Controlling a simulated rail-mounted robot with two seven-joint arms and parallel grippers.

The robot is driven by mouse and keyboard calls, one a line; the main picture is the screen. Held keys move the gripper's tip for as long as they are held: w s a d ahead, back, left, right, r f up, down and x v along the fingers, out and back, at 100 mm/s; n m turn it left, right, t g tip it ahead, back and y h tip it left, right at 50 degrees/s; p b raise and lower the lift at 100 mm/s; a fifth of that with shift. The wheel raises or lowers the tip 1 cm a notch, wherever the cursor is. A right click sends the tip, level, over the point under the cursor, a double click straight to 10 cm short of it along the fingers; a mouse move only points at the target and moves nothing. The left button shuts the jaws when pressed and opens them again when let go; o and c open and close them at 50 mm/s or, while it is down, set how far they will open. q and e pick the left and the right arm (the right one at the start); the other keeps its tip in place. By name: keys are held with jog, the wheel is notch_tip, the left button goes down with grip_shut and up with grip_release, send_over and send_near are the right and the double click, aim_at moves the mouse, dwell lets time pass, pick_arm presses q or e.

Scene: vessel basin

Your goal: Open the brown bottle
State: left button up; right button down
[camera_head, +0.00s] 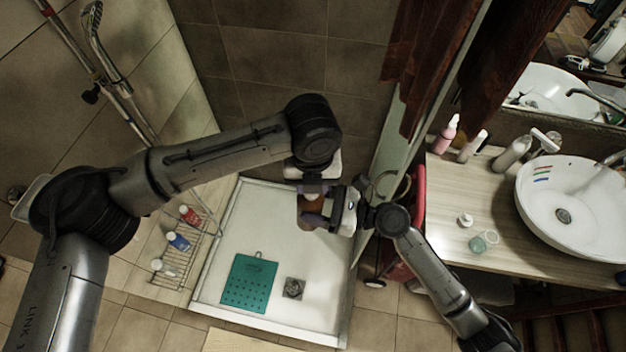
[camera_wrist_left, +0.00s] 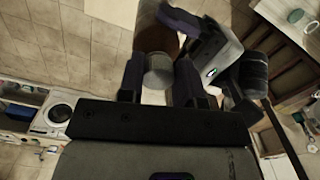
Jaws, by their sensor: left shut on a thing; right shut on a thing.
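The brown bottle (camera_head: 306,208) is held in mid-air above the white shower tray, mostly hidden by my grippers in the head view. In the left wrist view its brown body (camera_wrist_left: 156,32) shows beyond a greyish round cap (camera_wrist_left: 158,70). My left gripper (camera_wrist_left: 160,82) is shut on the cap, one finger on each side. My right gripper (camera_head: 318,212) comes in from the right and is shut on the bottle's body. Whether there is a gap between cap and bottle I cannot tell.
The shower tray (camera_head: 225,225) below holds a teal mat (camera_head: 250,283) and a drain (camera_head: 293,288). A wire rack (camera_head: 186,250) with several bottles stands left. The washbasin counter (camera_head: 445,200) with bottles and a glass jar (camera_head: 483,241) is right, past the glass partition.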

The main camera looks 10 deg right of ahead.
pick_arm(q)
jog(key=n, duration=0.4)
jog(key=shift+s+d, duration=0.2)
jog(key=shift+s, duration=0.1)
jog(key=n, duration=0.4)
jog(key=shift+a, duration=0.15)
jog(key=n, duration=0.6)
jog(key=shift+a, duration=0.25)
jog(key=n, duration=0.6)
jog(key=shift+a+r, duration=0.1)
jog(key=shift+a, duration=0.1)
jog(key=n, duration=0.6)
jog(key=shift+s+a+y, duration=0.1)
jog(key=shift+a+y, duration=0.05)
jog(key=shift+y, duration=0.15)
jog(key=n, duration=0.6)
jog(key=shift+s+a, duration=0.1)
jog(key=n, duration=0.9)
jog(key=shift+s+n, duration=0.15)
jog(key=shift+n, duration=0.25)
jog(key=n, duration=0.5)
jog(key=shift+s+d, duration=0.1)
jog(key=shift+d, duration=0.25)
jog(key=shift+r, duration=0.2)
